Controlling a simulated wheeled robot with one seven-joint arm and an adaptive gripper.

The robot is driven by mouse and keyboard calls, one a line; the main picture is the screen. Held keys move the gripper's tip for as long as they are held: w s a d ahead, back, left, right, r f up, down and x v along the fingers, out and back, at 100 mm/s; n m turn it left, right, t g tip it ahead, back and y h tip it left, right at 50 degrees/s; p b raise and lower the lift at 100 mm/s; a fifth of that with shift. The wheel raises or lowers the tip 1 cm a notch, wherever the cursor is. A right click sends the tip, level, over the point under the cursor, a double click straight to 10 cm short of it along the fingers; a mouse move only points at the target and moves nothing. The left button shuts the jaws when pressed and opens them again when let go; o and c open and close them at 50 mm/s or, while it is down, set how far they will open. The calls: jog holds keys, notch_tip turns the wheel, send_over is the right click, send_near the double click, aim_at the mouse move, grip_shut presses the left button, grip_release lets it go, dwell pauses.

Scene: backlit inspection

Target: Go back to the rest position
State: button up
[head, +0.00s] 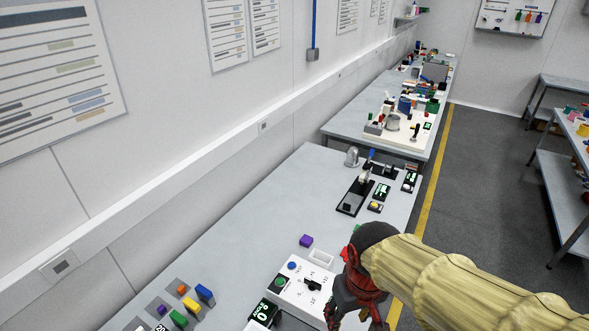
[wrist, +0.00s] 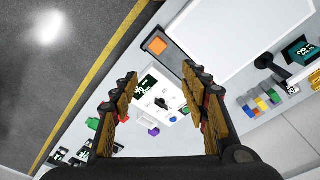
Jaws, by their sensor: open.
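My gripper (head: 357,290) hangs over the right edge of the near workbench (head: 235,232) in the head view, at the end of my yellow-sleeved arm. In the wrist view my gripper (wrist: 157,88) shows its two fingers wide apart with nothing between them. Below and between the fingers is a white control panel (wrist: 172,108) with a dark knob and buttons. In the head view this panel (head: 295,295) lies just left of my gripper, which hides part of its right side.
A purple block (head: 306,240) and an open white box (head: 321,258) lie beyond the panel. Several coloured blocks (head: 180,318) sit front left. Black devices (head: 355,196) stand at the bench's far end. A yellow floor line (head: 437,165) borders the open grey floor. Shelves (head: 562,180) stand at right.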

jog(key=s+d+r+m+t+b, duration=0.2)
jog(key=s+d+t+b, duration=0.2)
jog(key=d+b, duration=0.2)
jog(key=shift+s+d+r+m+b, duration=0.2)
jog(key=shift+s+d+m+b, duration=0.2)
jog(key=shift+d, duration=0.3)
